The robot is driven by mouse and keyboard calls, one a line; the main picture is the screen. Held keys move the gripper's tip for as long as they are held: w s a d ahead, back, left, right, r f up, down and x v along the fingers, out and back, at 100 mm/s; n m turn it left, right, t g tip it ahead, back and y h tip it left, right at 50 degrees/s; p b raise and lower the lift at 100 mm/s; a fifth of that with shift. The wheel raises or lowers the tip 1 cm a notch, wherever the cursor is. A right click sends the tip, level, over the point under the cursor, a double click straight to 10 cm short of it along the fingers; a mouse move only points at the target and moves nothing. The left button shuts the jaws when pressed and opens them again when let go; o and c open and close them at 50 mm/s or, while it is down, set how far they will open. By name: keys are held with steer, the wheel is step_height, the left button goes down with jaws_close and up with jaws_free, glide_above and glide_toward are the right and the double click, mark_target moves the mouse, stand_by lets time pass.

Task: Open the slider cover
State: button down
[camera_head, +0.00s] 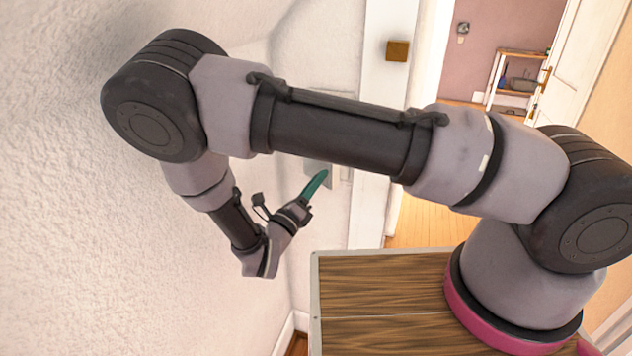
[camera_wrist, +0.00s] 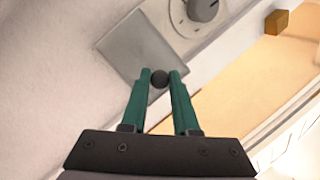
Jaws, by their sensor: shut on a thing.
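The slider cover (camera_wrist: 128,45) is a flat grey square plate on the pale wall panel, seen tilted in the wrist view. A round black knob (camera_wrist: 159,79) stands near its lower edge. My gripper (camera_wrist: 161,76) has its two green fingers on either side of the knob, shut on it. In the head view my gripper (camera_head: 319,180) reaches the wall below my forearm, and a small grey part of the cover (camera_head: 312,168) shows behind it. The knob cannot be made out there.
A round grey dial (camera_wrist: 203,8) sits beside the plate on the same panel. An ochre block (camera_head: 397,51) is fixed on the white door frame to the right. An open doorway leads to a room with a shelf (camera_head: 518,80). The textured wall (camera_head: 60,200) fills the left.

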stand_by(0.3)
steer(key=shift+s+a+m+g+h, duration=0.1)
steer(key=shift+a+m+g+h, duration=0.65)
steer(key=shift+h, duration=0.25)
steer(key=shift+d, duration=0.1)
steer(key=c, duration=0.7)
jaws_free()
steer(key=shift+o, duration=0.2)
steer(key=shift+d, duration=0.1)
